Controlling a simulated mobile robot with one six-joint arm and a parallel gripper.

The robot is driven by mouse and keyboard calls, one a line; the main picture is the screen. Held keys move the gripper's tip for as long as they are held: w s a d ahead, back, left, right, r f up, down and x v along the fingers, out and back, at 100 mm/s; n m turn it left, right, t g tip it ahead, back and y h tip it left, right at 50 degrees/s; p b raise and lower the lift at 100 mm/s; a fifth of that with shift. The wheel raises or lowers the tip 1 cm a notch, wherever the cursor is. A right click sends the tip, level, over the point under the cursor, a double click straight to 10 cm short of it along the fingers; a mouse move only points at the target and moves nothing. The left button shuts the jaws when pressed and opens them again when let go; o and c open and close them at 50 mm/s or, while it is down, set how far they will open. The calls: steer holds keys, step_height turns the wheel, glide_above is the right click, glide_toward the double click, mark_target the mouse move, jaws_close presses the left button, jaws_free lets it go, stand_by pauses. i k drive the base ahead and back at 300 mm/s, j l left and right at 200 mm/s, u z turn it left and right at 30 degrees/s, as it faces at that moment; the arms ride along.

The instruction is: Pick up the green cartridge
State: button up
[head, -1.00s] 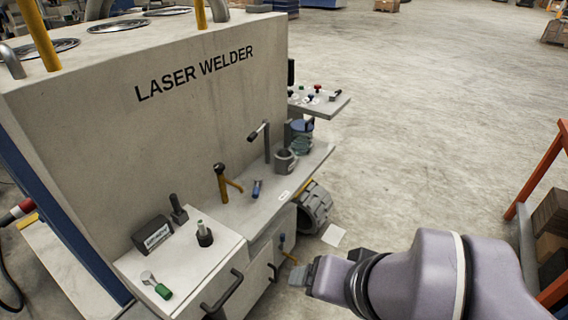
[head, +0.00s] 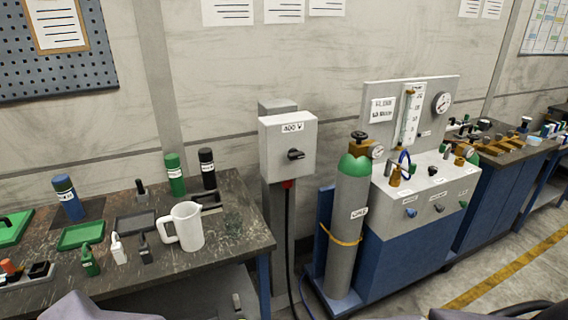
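A smaller green piece with a narrow top (head: 89,262) stands nearer the front of the same bench, close to a green tray. I cannot tell for certain which of these is the green cartridge. My gripper is not in view; only purple-grey parts of my arm show along the bottom edge.
A white mug (head: 187,227), a black cylinder (head: 207,168), a blue cylinder (head: 68,198) and a green tray (head: 80,236) stand on the bench. Right of it are a 400 V box (head: 287,146), a gas cylinder (head: 349,225) and a blue cabinet (head: 400,250).

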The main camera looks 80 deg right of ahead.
mark_target(172, 162)
steer(key=z, duration=1.85)
